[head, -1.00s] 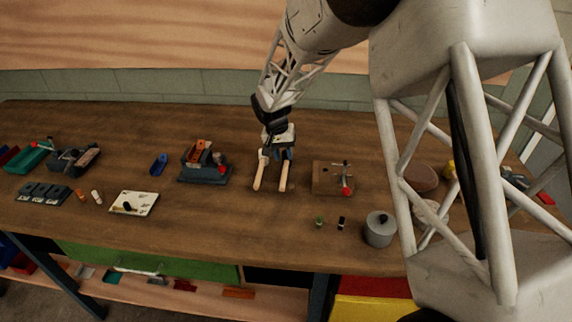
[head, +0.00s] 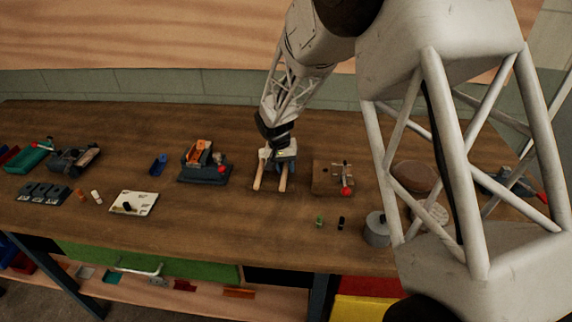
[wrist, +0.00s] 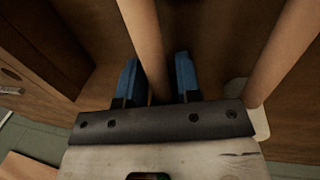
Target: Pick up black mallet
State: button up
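Two mallets with wooden handles lie side by side on a rack on the bench. The right one, which I take as the black mallet (head: 283,181), has its head hidden behind my gripper (head: 280,164). My gripper is down over that mallet's head end. In the wrist view, the blue fingers of my gripper (wrist: 158,68) stand apart, one on each side of the wooden handle of the black mallet (wrist: 142,28). The gripper is open, and I cannot tell whether a finger touches the handle. The white mallet (head: 258,178) lies just left; in the wrist view it is at right.
A wooden block with a red-handled tool (head: 333,178) stands close on the right. A dark stand with orange and red parts (head: 204,165) is on the left. A grey lidded pot (head: 376,230) is at front right. The bench front (head: 230,225) is clear.

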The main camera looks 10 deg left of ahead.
aim_at(286, 164)
jog(key=shift+c, duration=0.5)
grip_shut()
jog(key=shift+r, duration=0.1)
jog(key=shift+r, duration=0.45)
notch_tip(286, 164, up, 3)
jog(key=shift+s+f, duration=0.15)
jog(key=shift+f, duration=0.05)
jog(key=s+d, duration=0.1)
jog(key=s, duration=0.4)
jog(key=s+d+r, duration=0.1)
jog(key=s+d, duration=0.1)
jog(key=s, duration=0.3)
jog(key=s+d, duration=0.2)
jog(key=s, duration=0.2)
jog(key=shift+s+d+r, duration=0.15)
jog(key=shift+s+d, duration=0.05)
jog(key=shift+s, duration=0.2)
